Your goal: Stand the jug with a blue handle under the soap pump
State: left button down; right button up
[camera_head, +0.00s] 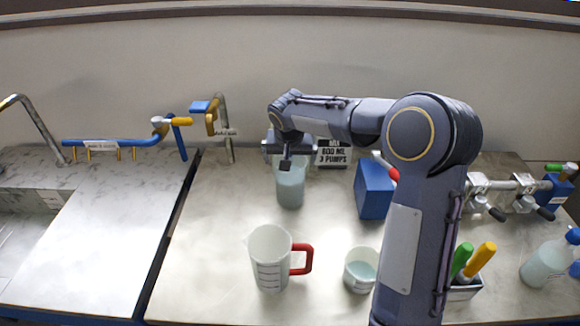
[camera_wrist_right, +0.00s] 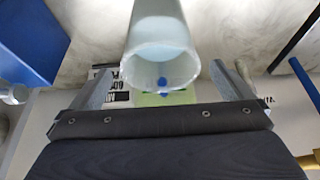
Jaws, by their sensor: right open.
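A tall translucent vessel (camera_head: 290,187) with pale blue contents stands upright on the bench below my right gripper (camera_head: 286,158). In the right wrist view the vessel (camera_wrist_right: 160,25) lies between the two spread fingers of my gripper (camera_wrist_right: 162,72), with gaps on both sides. A small blue spot shows within its outline. No blue handle can be made out on it; the gripper and arm hide part of it. A white jug (camera_head: 270,260) in front has a red handle. I cannot clearly identify the soap pump. My left gripper is not in view.
A sign reading "600 ML 3 PUMPS" (camera_head: 332,152) stands behind the gripper. A blue block (camera_head: 374,189) is to the right. A small beaker (camera_head: 359,271), a holder with green and yellow handles (camera_head: 463,290) and a bottle (camera_head: 545,262) stand in front. The bench's left middle is clear.

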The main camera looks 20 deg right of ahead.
jog(key=v, duration=0.6)
jog(key=s+r+n+y, duration=0.2)
jog(key=s+y, duration=0.1)
jog(key=s, duration=1.3)
jog(key=s+a+f+y, duration=0.1)
jog(key=s+a+f, duration=0.1)
jog(key=s, duration=0.6)
jog(key=s+a+f+n+t+y, duration=0.1)
jog(key=s+a+f, duration=0.2)
jog(key=s, duration=0.5)
jog(key=shift+s+a+f+n+y+b, duration=0.3)
jog(key=shift+a+y, duration=0.1)
jog(key=shift+a, duration=0.3)
